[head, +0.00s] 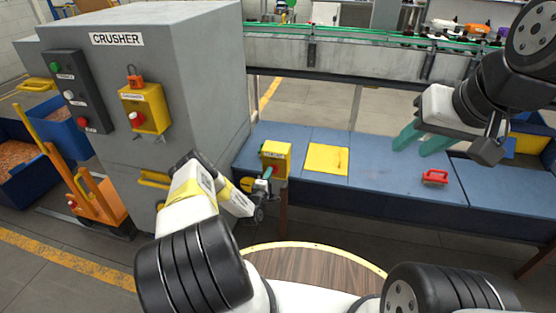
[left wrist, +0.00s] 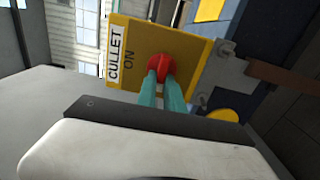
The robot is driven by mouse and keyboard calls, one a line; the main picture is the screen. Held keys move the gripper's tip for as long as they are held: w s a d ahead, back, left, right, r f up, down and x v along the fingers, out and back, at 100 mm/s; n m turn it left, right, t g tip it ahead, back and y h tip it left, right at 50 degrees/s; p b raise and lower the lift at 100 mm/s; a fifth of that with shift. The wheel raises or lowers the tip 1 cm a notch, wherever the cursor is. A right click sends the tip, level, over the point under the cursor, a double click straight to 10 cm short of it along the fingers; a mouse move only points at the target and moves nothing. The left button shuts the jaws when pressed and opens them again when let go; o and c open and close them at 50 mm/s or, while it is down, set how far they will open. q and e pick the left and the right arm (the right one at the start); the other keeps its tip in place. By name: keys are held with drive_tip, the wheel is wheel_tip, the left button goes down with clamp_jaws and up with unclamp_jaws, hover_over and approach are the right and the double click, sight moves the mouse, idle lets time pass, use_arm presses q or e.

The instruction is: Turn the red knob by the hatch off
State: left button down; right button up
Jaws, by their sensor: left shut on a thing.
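A yellow switch box (head: 276,158) stands at the left end of the blue bench. In the left wrist view the yellow box (left wrist: 190,45) carries a CULLET label and the word ON beside a red knob (left wrist: 158,65). My left gripper (left wrist: 160,80) is shut on this red knob, its teal fingers on both sides. In the head view my left gripper (head: 263,182) is at the box, and the knob is hard to make out. The yellow hatch (head: 327,159) lies flat on the bench, right of the box. My right gripper (head: 422,141) is open and empty above the bench.
A grey crusher (head: 205,75) stands at the left with a dark button panel (head: 75,95) and another yellow box (head: 145,108) with a red knob. A red-handled object (head: 435,177) lies on the blue bench (head: 385,180). A conveyor (head: 370,55) runs behind.

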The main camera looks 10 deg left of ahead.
use_arm(q)
drive_tip(key=c, duration=1.5)
unclamp_jaws()
drive_tip(key=shift+o, duration=0.2)
drive_tip(key=s, duration=0.7)
drive_tip(key=shift+s+a, duration=0.15)
drive_tip(key=shift+s, duration=0.25)
